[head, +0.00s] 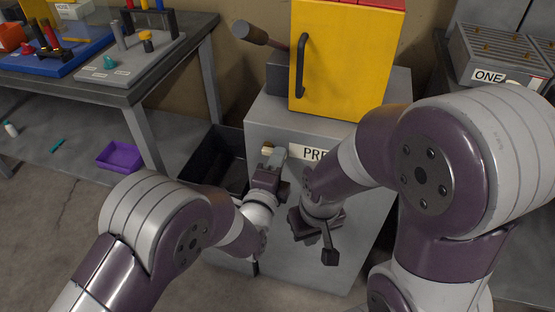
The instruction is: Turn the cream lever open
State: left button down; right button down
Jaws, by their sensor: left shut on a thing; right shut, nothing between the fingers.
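A small cream piece, which looks like the end of the cream lever (266,151), shows at the tip of my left gripper (273,158). My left gripper is shut on it, in front of the grey cabinet (270,117) and just left of a white label (306,153) that reads "PRE". The fingers hide most of the lever, so I cannot tell its angle. My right gripper (330,256) is shut and empty, lower down and to the right, in front of the same cabinet.
A yellow box (340,65) with a dark handle stands on the cabinet. A dark bin (212,165) is on the floor to its left. A workbench (135,88) with tools stands at upper left, a purple tray (120,155) on its lower shelf. My forearms cover much of the foreground.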

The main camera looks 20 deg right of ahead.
pick_arm(q)
jog(key=shift+f, duration=0.1)
jog(key=c, duration=1.1)
grip_release()
jog(key=p+v, duration=0.1)
jog(key=v, duration=1.1)
jog(key=shift+s+a+p, duration=0.2)
jog(key=shift+s+p, duration=0.1)
jog(key=shift+p, duration=0.05)
